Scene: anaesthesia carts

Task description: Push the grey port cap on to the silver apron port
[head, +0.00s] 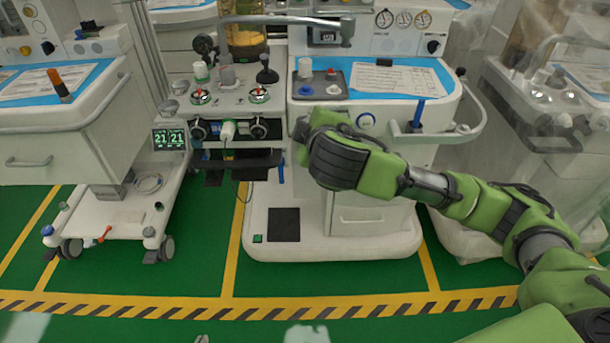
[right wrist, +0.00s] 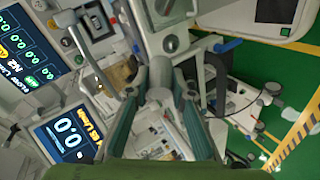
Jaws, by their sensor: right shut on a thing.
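My right arm reaches in from the right in the head view, and its gripper (head: 302,134) is at the front edge of the middle cart's apron. In the right wrist view the right gripper (right wrist: 160,82) is shut on a small grey cylindrical piece, which looks like the grey port cap (right wrist: 158,97). A round silver fitting (right wrist: 170,43) lies just beyond the fingertips, apart from the cap; I cannot tell for sure that it is the apron port. Small grey tips at the bottom edge of the head view seem to be my left gripper (head: 202,340); its opening is unclear.
The middle cart's worktop (head: 430,83) carries papers and a small tray (head: 320,86). A blue-clipped rail (head: 440,130) curves along its right front. Knobs and a white connector (head: 228,130) are left of the gripper. Another cart (head: 60,120) stands left. Green floor in front is clear.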

